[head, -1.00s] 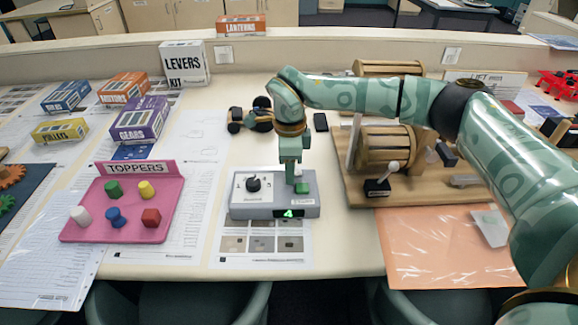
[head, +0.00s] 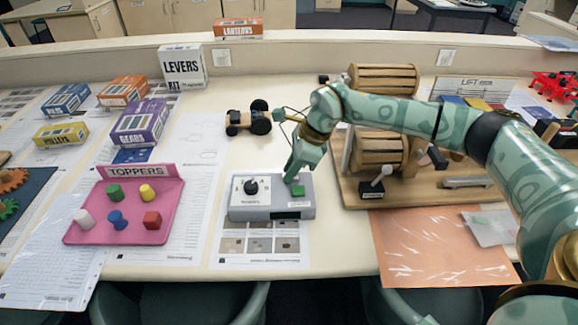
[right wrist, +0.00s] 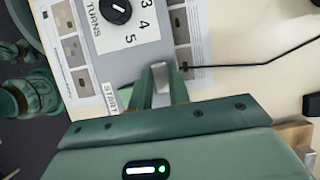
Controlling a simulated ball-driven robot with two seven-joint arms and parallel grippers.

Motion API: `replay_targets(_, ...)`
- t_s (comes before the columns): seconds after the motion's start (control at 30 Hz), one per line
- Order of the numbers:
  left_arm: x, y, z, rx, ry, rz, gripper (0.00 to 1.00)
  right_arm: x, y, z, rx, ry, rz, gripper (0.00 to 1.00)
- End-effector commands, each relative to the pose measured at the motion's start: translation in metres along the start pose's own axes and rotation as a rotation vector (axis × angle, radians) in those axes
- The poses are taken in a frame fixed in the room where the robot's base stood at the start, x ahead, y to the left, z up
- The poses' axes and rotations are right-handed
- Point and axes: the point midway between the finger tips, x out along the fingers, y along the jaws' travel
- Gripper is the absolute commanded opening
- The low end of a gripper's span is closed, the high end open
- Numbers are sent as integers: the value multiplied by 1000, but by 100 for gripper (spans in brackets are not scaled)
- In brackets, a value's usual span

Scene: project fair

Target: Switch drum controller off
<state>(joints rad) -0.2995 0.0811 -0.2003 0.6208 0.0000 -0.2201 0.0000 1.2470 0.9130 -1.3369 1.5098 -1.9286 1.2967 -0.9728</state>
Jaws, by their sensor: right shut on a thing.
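The drum controller (head: 270,212) is a grey box on the table, with a black dial (head: 250,187) on a white numbered panel. Its green start button (head: 297,190) is on the right of its top, and its front display (head: 287,215) is dark. My right gripper (head: 291,178) is low at the controller's back right edge, behind the green button. In the right wrist view its fingers (right wrist: 161,82) are close together with a small pale part between them; the exact part is hard to make out. The dial (right wrist: 117,11) and START label (right wrist: 110,97) also show there. My left gripper is out of view.
The wooden drum rig (head: 350,190) stands close on the right, with a drum (head: 380,153) and crank. A pink toppers tray (head: 165,215) is to the left. A wheeled vehicle (head: 248,120) is behind. A black cable (right wrist: 250,60) runs by the gripper.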

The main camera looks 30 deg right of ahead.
Motion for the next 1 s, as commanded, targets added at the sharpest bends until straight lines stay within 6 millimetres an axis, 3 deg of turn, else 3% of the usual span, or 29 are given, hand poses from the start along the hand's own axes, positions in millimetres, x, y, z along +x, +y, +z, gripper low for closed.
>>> replay_targets(0.23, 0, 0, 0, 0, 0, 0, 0, 0, 0, 0, 0, -3, -1, 0)
replay_targets(0.27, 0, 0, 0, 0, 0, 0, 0, 0, 0, 0, 0, -3, -1, 21)
replay_targets(0.33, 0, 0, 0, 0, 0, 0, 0, 0, 0, 0, 0, -3, -1, 40)
replay_targets(0.6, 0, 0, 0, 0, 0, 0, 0, 0, 0, 0, -1, -2, -1, 40)
replay_targets(0.73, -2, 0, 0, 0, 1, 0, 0, -10, -1, 1, -1, -3, -3, 40)
replay_targets(0.87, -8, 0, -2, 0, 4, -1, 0, -36, -1, 1, -1, -3, -6, 40)
replay_targets(1.0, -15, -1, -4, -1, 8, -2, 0, -76, -1, 1, 0, -4, -6, 40)
